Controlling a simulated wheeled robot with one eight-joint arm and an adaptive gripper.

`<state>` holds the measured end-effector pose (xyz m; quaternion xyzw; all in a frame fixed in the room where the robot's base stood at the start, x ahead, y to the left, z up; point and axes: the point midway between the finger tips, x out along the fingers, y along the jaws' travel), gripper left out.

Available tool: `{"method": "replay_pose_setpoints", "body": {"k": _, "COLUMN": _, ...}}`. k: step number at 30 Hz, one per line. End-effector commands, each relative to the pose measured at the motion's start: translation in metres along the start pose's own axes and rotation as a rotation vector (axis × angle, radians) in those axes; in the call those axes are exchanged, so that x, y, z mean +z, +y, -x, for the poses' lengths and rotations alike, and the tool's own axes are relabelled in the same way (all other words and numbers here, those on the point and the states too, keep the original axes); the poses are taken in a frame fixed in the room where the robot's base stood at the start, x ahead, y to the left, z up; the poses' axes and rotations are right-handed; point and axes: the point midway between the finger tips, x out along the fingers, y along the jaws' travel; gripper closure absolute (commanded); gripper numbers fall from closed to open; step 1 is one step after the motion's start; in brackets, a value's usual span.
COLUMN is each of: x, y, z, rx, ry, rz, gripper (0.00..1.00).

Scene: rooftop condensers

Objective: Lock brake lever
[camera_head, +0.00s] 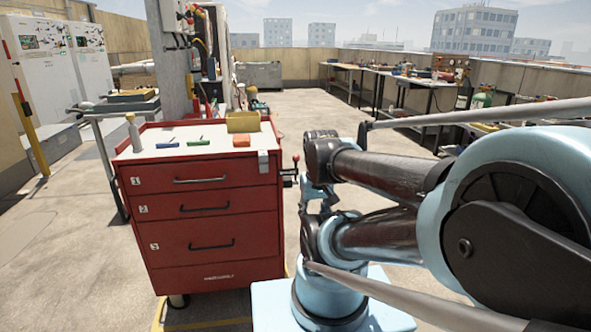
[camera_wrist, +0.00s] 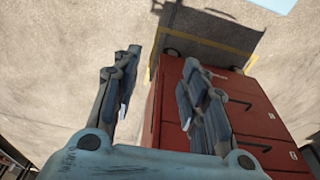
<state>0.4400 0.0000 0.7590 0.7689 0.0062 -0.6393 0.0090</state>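A red drawer cart (camera_head: 213,238) stands upright left of my arm. A small dark lever with a red knob (camera_head: 295,158) sticks up at the cart's right side and looks like the brake lever. I cannot make it out in the wrist view. My gripper (camera_wrist: 162,60) is open in the wrist view, with its two fingers spread and nothing between them. The red cart also shows there (camera_wrist: 235,122), behind and right of the right finger. In the head view my arm is folded just right of the lever, and the gripper's fingers are hard to make out.
White cabinets (camera_head: 60,65) stand at the left. Workbenches (camera_head: 410,80) line the right wall. The floor (camera_head: 300,108) behind the cart is mostly open.

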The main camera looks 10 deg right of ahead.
Motion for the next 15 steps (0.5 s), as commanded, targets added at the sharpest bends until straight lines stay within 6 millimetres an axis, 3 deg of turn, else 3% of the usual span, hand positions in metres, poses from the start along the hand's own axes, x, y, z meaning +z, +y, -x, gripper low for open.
{"method": "replay_pose_setpoints", "body": {"k": 1, "x": 0.000, "y": 0.000, "z": 0.000, "rx": 0.000, "ry": 0.000, "rz": 0.000, "gripper": 0.67}}
{"method": "replay_pose_setpoints", "body": {"k": 6, "x": 0.003, "y": 0.000, "z": 0.011, "rx": 0.000, "ry": 0.009, "rz": -0.003, "gripper": 1.00}}
{"method": "replay_pose_setpoints", "body": {"k": 15, "x": -0.041, "y": 0.002, "z": 0.049, "rx": -0.005, "ry": -0.021, "rz": -0.030, "gripper": 1.00}}
